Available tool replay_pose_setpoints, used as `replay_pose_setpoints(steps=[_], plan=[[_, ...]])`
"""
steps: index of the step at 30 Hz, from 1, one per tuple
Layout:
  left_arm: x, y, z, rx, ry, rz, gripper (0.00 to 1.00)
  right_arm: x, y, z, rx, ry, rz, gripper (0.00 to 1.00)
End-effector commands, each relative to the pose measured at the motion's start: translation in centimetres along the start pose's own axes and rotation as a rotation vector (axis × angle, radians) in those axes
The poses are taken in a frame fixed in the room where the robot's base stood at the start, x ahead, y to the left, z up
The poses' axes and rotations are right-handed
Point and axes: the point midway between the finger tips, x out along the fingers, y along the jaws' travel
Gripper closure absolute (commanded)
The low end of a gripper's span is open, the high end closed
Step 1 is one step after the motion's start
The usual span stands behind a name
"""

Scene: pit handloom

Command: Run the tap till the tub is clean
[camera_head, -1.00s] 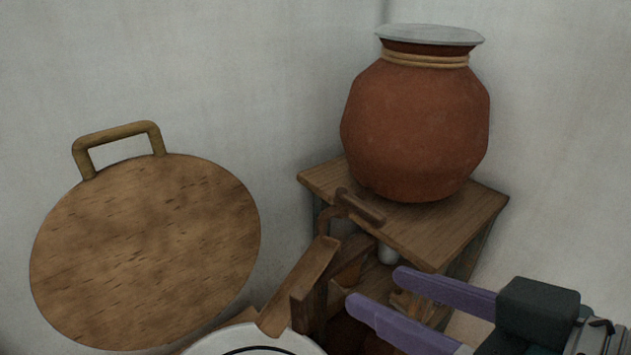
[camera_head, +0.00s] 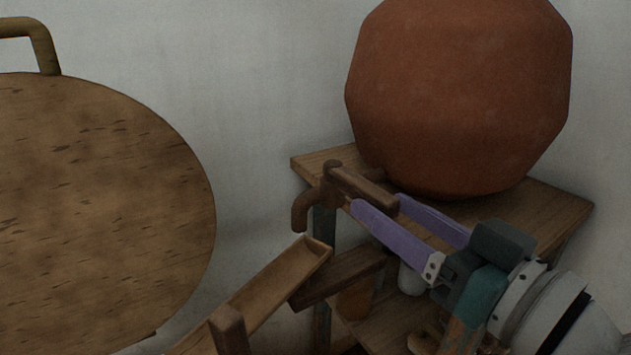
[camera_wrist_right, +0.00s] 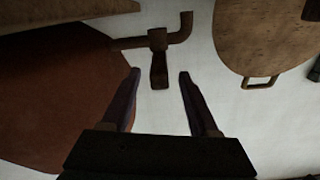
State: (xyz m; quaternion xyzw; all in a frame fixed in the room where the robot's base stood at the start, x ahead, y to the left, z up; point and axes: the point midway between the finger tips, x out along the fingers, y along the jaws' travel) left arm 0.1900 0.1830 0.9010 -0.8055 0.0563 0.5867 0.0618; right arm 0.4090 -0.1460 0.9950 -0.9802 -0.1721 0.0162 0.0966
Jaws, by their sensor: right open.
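The brown tap (camera_head: 306,207) sticks out from the foot of the clay pot (camera_head: 458,95), its spout bent down. Its bar-like handle (camera_head: 357,185) points toward my right gripper (camera_head: 377,203). The gripper's purple fingers are open, their tips close around the handle's end. In the right wrist view, the handle (camera_wrist_right: 158,68) lies between the open fingertips (camera_wrist_right: 160,76), with a visible gap on both sides. No water stream shows under the spout. The tub cannot be made out in either view now. My left gripper is not in view.
A wooden stand (camera_head: 545,203) carries the pot. A sloping wooden trough (camera_head: 275,285) lies below the spout. A large round wooden board (camera_head: 95,215) with a handle leans at the left wall. Small vessels (camera_head: 411,280) sit on the stand's lower shelf.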

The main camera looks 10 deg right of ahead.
Motion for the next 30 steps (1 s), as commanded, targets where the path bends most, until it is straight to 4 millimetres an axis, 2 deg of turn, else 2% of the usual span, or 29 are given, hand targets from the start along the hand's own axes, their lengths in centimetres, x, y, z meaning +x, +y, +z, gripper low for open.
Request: replay_pose_setpoints(steps=[3,7,18,30], plan=[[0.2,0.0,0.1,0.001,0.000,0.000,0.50,2.1,0.0,0.0,0.001,0.003,0.000,0.39],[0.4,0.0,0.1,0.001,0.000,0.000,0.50,3.4,0.0,0.1,0.000,0.000,-0.001,0.39],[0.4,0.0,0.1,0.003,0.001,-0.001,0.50,4.1,0.0,0.0,0.001,-0.001,-0.001,0.39],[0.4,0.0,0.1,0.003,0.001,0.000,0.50,4.0,0.0,0.1,0.000,-0.002,-0.001,0.83]])
